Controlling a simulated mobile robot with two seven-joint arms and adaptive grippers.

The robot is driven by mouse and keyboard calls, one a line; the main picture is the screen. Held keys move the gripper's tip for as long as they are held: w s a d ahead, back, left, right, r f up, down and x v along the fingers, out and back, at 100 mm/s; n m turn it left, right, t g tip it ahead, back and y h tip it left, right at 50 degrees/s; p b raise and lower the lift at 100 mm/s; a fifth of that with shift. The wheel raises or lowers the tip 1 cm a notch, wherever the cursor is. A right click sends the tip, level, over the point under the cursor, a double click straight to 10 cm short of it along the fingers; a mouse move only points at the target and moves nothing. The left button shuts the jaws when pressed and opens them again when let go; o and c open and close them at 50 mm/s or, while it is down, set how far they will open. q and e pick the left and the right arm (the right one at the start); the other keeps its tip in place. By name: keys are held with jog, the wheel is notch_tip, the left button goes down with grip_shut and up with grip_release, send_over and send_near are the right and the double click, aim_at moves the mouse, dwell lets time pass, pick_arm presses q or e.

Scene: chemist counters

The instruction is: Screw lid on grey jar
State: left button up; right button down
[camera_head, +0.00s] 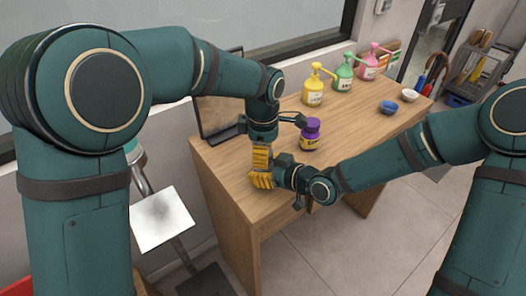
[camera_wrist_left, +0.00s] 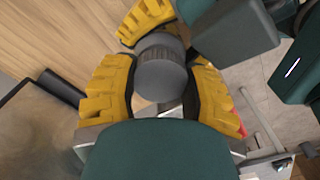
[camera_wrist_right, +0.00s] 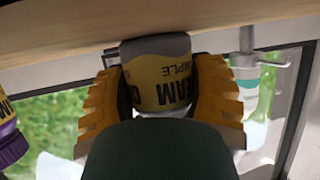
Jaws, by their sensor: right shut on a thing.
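The grey jar (camera_wrist_right: 158,75) has a yellow label with dark print, which appears upside down in the right wrist view. My right gripper (camera_head: 262,182) is shut on it, with one yellow finger on each side, above the table's near edge. My left gripper (camera_head: 261,157) points down from above the jar. In the left wrist view a round grey lid (camera_wrist_left: 161,75) lies between its two yellow fingers, which look spread around it with little gap. The lid is lined up over the jar; whether it is seated on the thread cannot be seen. In the head view the grippers hide jar and lid.
A purple-lidded jar (camera_head: 310,134) stands on the wooden table (camera_head: 345,125) close to the grippers. Yellow (camera_head: 314,86), green (camera_head: 344,72) and pink (camera_head: 371,62) pump bottles stand along the back. Blue (camera_head: 389,107) and white (camera_head: 409,95) bowls are at the right. The middle is clear.

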pick_arm(q)
jog(key=m, duration=1.2)
jog(key=shift+f+m, duration=0.1)
jog(key=shift+m, duration=0.3)
jog(key=o, duration=1.3)
jog(key=shift+c, duration=0.2)
jog(key=shift+r, duration=2.3)
